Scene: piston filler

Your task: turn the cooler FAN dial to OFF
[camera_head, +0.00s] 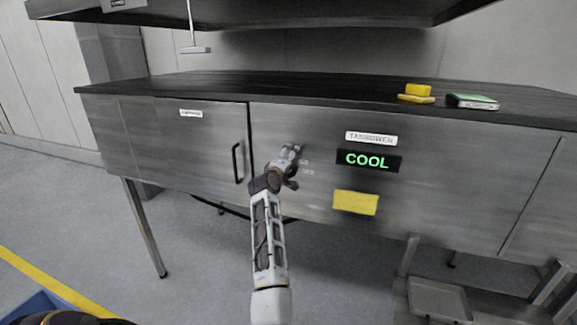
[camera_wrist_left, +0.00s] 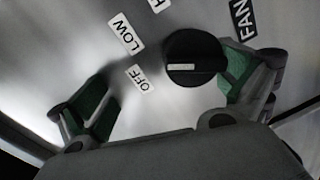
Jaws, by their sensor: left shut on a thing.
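The cooler's steel front (camera_head: 210,150) faces me. My left gripper (camera_head: 289,157) reaches up to it, right of the black door handle, and hides the dial in the head view. In the left wrist view the round black FAN dial (camera_wrist_left: 196,48) lies between the fingers of my left gripper (camera_wrist_left: 165,92). The right-hand finger is against the dial; a gap shows beside the left-hand one. The dial's white mark (camera_wrist_left: 194,67) lies level, its left end roughly toward the OFF label (camera_wrist_left: 140,77). The LOW label (camera_wrist_left: 127,34) and FAN label (camera_wrist_left: 243,18) are readable. My right gripper is not visible.
A lit green COOL display (camera_head: 366,160) and a yellow note (camera_head: 356,203) are right of the gripper. The black handle (camera_head: 237,163) is close on its left. A yellow object (camera_head: 417,91) and a green-topped item (camera_head: 472,101) lie on the dark worktop (camera_head: 250,88).

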